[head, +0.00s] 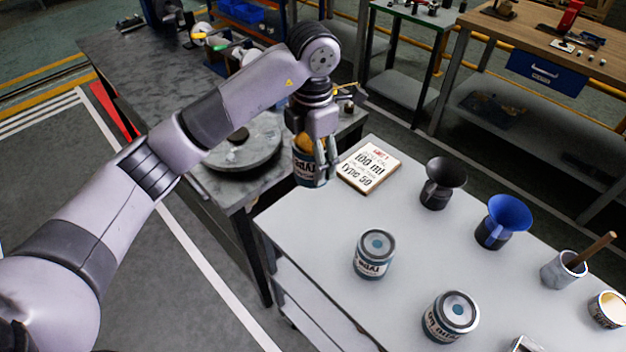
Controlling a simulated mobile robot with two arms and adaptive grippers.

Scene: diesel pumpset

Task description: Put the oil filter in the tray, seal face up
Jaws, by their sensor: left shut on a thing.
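My left gripper (322,158) is shut on a labelled can (308,175), a dark blue and white cylinder with an orange part at its top. It holds the can upright near the left back corner of the grey table (320,240). The fingers hide part of the can, and I cannot tell if its base touches the table. I cannot pick out the oil filter or its seal face for certain, nor the tray. My right gripper is out of view.
A dark bench (130,60) stands behind my left arm.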

